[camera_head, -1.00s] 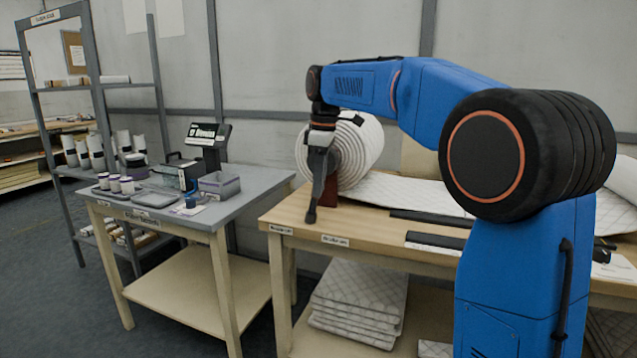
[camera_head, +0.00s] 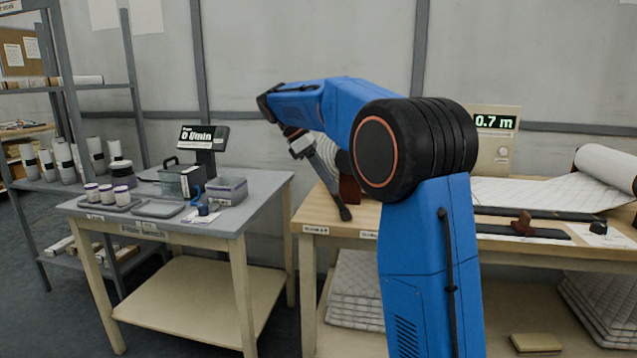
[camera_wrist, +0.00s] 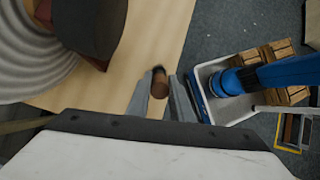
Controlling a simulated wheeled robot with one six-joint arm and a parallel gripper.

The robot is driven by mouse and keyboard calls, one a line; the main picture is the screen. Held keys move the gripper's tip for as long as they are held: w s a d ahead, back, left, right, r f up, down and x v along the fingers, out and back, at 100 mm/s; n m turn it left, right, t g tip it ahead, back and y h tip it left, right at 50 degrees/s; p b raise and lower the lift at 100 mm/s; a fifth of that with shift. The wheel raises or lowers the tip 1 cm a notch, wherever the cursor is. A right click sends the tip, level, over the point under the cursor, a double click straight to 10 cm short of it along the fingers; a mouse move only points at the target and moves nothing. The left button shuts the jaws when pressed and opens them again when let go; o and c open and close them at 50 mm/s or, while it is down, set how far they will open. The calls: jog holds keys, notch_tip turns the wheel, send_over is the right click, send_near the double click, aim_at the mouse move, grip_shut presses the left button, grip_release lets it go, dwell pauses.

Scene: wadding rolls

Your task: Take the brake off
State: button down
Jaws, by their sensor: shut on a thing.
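My gripper (camera_wrist: 161,95) is shut on a small brown knob (camera_wrist: 159,85), seen between its grey fingers in the wrist view. I take this knob for the brake's handle, but how it joins the brake cannot be seen. In the head view my gripper (camera_head: 345,213) slants down to the right, its tip at the left end of the wooden bench (camera_head: 300,213). In the head view my arm hides most of the roll.
A length display (camera_head: 493,122) reading 0.7 m stands at the back of the bench. A grey side bench (camera_head: 255,215) with a scale-like display (camera_head: 203,137), tubs and a bin (camera_head: 226,190) is at left. A floor gap separates the benches.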

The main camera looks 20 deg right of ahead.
jog(key=shift+w+a+f+h, duration=0.1)
jog(key=shift+w+a+h, duration=0.1)
jog(key=shift+h, duration=0.1)
dwell(0.4)
jog(key=c, duration=1.6)
grip_release()
jog(key=shift+a+f, duration=0.1)
jog(key=shift+o, duration=0.2)
